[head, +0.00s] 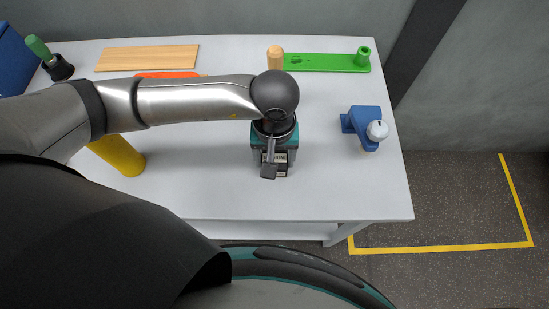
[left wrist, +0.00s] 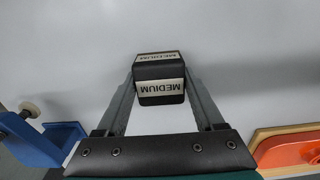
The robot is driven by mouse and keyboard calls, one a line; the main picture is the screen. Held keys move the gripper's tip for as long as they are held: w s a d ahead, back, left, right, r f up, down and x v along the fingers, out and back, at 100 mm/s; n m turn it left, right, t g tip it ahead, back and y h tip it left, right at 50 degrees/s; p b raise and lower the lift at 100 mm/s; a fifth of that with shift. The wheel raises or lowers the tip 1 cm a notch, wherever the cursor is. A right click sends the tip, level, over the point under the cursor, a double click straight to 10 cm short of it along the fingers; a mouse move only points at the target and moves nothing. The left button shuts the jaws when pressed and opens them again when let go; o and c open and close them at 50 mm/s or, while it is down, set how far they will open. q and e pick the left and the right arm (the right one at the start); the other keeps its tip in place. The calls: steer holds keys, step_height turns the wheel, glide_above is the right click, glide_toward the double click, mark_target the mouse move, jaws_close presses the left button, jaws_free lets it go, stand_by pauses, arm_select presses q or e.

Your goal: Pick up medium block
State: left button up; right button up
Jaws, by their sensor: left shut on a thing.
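The medium block (left wrist: 159,88) is black with white labels reading MEDIUM on two faces. In the left wrist view it sits between the two fingers of my left gripper (left wrist: 160,96), which is shut on it. In the head view my left gripper (head: 270,166) points down over the middle of the table, and the block (head: 281,158) is partly hidden behind it. I cannot tell whether the block touches the table. My right gripper is in neither view.
The white table (head: 210,190) is clear around the gripper. A blue fixture with a white knob (head: 364,122) stands to the right. A green holder (head: 325,63), wooden board (head: 147,58), and orange piece (head: 168,74) lie at the back. A yellow cylinder (head: 120,157) is left.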

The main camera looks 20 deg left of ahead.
arm_select(q)
steer(key=c, duration=0.5)
steer(key=shift+c, duration=0.2)
